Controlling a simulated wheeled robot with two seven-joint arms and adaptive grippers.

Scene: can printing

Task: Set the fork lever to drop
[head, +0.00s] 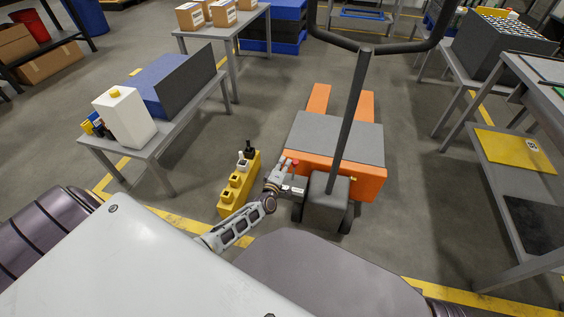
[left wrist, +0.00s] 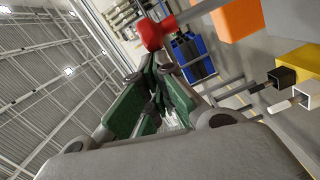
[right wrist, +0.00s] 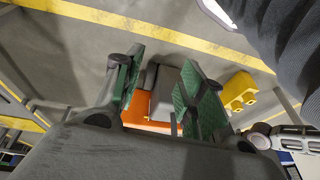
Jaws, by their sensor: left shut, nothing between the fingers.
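The orange pallet jack (head: 330,172) stands in the middle of the head view, with a dark upright handle and a grey top. A red knob (head: 295,162), which looks like the end of the fork lever, shows beside the handle's base. My left gripper (head: 285,180) is at the jack's near left side, close to the knob. In the left wrist view the red knob (left wrist: 152,34) is just beyond the closed, empty fingertips; I cannot tell if they touch. The lever's setting is unclear. My right gripper (right wrist: 163,85) is open and empty, with the jack (right wrist: 150,112) beyond it.
A yellow block with several sockets (head: 238,182) stands on the floor left of the jack. A grey table (head: 178,128) with a white jug (head: 124,117) is at the left. Shelving with a yellow panel (head: 508,152) is at the right.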

